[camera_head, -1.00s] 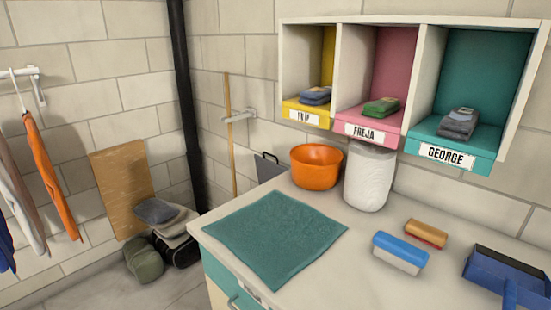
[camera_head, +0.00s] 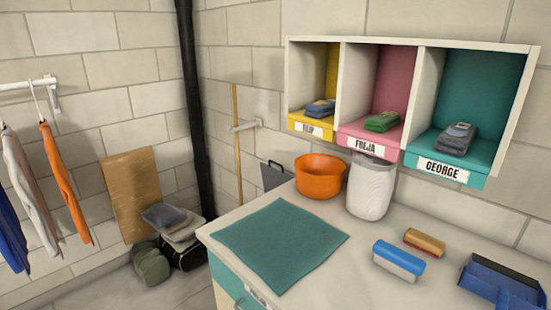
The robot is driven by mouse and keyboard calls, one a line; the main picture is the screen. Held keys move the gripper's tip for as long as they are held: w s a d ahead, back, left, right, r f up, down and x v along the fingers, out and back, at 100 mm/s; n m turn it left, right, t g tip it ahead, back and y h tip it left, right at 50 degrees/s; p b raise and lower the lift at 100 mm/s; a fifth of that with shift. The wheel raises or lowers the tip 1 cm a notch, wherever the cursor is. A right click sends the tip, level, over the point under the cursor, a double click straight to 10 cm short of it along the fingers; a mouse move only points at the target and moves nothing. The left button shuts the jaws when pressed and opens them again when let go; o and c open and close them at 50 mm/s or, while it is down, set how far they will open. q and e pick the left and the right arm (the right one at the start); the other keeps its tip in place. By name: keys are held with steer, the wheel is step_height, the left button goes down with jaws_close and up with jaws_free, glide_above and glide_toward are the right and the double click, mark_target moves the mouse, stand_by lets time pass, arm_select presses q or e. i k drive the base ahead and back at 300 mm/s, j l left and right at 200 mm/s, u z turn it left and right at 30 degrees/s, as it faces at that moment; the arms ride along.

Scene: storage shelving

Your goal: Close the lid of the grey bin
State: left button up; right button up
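A pale grey-white bin (camera_head: 369,193) stands upright on the counter, below the wall cubbies and just right of an orange bowl. Its upper edge is close under the pink cubby in the picture, and I see a greyish band at its top. I cannot tell whether a lid there is open or shut. Neither of my grippers is in view, and nothing touches the bin.
The counter (camera_head: 335,272) also holds the orange bowl (camera_head: 319,178), a teal cloth (camera_head: 280,243), two brushes (camera_head: 398,261) and a blue dustpan (camera_head: 503,283). The cubbies (camera_head: 289,80) overhang the back. Clothes hang at left.

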mark_target(272, 178)
steer(key=i+j, duration=0.55)
steer(key=j, duration=0.25)
steer(key=i+j, duration=0.3)
steer(key=i+j+z, duration=0.1)
steer(key=i+j, duration=0.15)
steer(key=j, duration=0.2)
steer(key=i+j, duration=0.25)
steer(key=j, duration=0.2)
steer(key=i+j, duration=0.55)
steer(key=j, duration=0.25)
steer(key=i+j, duration=0.25)
steer(key=j, duration=0.15)
steer(key=z, duration=0.05)
